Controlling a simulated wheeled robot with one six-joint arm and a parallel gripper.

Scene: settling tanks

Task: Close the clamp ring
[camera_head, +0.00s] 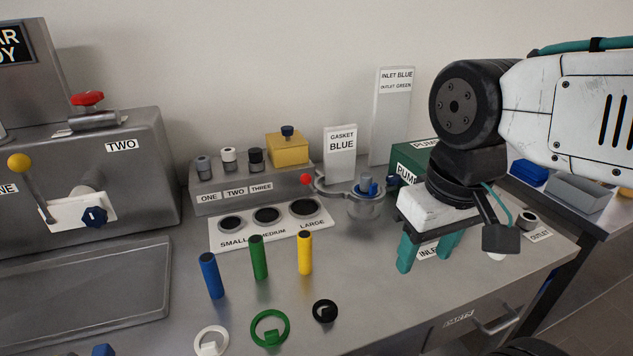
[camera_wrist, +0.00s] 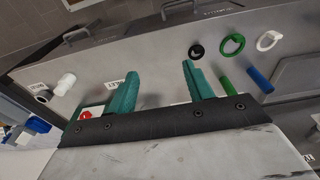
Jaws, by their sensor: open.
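A grey metal clamp ring (camera_head: 335,189) lies at the round metal housing (camera_head: 365,207) behind the middle of the bench in the head view. A red ball (camera_head: 306,179) shows at its left end. A blue part (camera_head: 366,185) stands in the housing's top. I cannot tell for sure how far the ring is open. My gripper (camera_head: 427,253) has its teal fingers apart and empty, pointing down to the right of the housing and in front of it. The fingers also show in the wrist view (camera_wrist: 159,74), above bare bench. The clamp ring is not seen there.
Blue (camera_head: 211,276), green (camera_head: 258,257) and yellow (camera_head: 304,253) cylinders stand at the front, with white, green (camera_head: 286,325) and black rings nearby. A "GASKET BLUE" sign (camera_head: 341,165) stands behind the housing. A green pump box (camera_head: 408,160) is close behind my gripper.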

